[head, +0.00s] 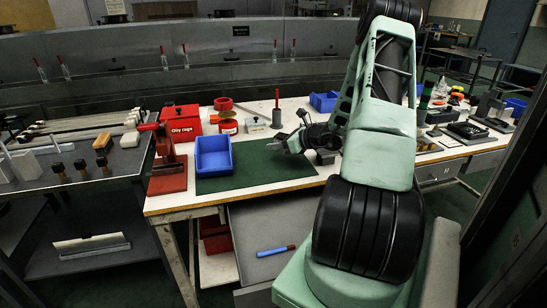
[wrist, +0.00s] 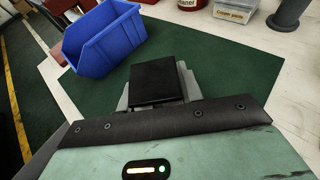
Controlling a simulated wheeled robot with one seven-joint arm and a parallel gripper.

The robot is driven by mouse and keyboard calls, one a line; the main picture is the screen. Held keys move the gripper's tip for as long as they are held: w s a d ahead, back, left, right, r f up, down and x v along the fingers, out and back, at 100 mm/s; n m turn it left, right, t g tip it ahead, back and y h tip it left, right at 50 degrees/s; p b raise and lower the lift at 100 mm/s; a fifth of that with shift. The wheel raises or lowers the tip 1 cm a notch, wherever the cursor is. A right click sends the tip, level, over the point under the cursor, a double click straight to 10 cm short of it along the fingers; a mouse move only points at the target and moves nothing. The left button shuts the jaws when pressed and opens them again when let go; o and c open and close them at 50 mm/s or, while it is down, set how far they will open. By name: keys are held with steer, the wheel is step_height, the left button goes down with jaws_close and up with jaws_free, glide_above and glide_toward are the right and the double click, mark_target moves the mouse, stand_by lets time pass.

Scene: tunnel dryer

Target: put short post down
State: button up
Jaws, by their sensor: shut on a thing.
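My gripper (head: 283,145) is over the right part of the green mat on the white workbench. In the wrist view my gripper (wrist: 155,88) is shut on a dark, square-faced piece, the short post (wrist: 153,82). The grey fingers show at its sides. The post's lower part is hidden, so I cannot tell whether it touches the mat. In the head view I cannot make the post out clearly. The green mat (head: 250,177) has bare room around the gripper; it also shows in the wrist view (wrist: 225,70).
A blue bin (head: 213,158) stands on the mat's left part, left of my gripper. A red press-like stand (head: 168,175) is further left. A red can (head: 228,126), a labelled box (head: 255,125) and an upright red-topped rod (head: 277,112) stand behind the mat.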

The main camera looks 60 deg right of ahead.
mark_target(277, 161)
steer(key=shift+f, duration=2.45)
steer(key=shift+f, duration=0.1)
steer(key=shift+f, duration=0.15)
steer(key=o, duration=1)
